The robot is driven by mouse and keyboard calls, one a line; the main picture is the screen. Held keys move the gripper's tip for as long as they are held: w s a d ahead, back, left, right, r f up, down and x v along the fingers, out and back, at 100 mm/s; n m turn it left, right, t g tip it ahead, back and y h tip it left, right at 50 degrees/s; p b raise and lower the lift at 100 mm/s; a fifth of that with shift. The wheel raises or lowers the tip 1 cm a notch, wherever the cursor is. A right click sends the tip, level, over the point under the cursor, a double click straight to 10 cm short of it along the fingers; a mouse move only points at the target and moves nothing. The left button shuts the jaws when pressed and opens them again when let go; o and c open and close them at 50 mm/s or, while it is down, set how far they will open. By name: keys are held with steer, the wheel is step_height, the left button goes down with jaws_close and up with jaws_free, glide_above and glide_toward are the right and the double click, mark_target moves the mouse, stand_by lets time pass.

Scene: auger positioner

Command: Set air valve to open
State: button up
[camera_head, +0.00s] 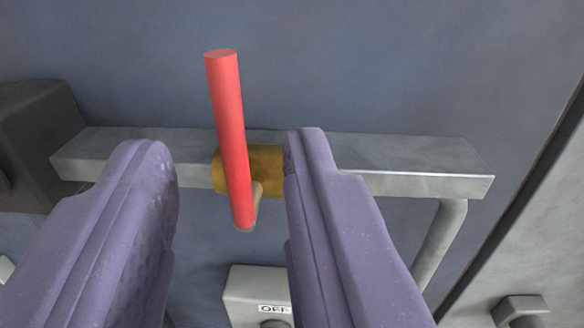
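The air valve's red handle (229,120) is a straight rod, standing nearly upright in the picture with its top leaning slightly left. Its lower part lies in front of a brass valve body (265,170) set on a grey metal bar. My gripper (227,150) has two purple fingers, spread wide apart. The red handle lies between them in the picture, nearer the right finger, and a gap shows on both sides. Nothing is held. I cannot tell how far the fingertips are from the handle in depth.
The grey metal bar (400,152) runs across a blue-grey panel (400,60). A grey pipe (440,240) drops from its right end. A dark box (38,140) is at left. A white box marked "OFF" (250,288) sits below, partly hidden by the right finger.

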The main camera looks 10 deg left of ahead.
mark_target(225, 107)
steer(key=x, duration=0.3)
steer(key=p+x, duration=0.1)
steer(key=x, duration=0.3)
steer(key=shift+w+a+p, duration=0.25)
steer(key=shift+p, duration=0.05)
jaws_close()
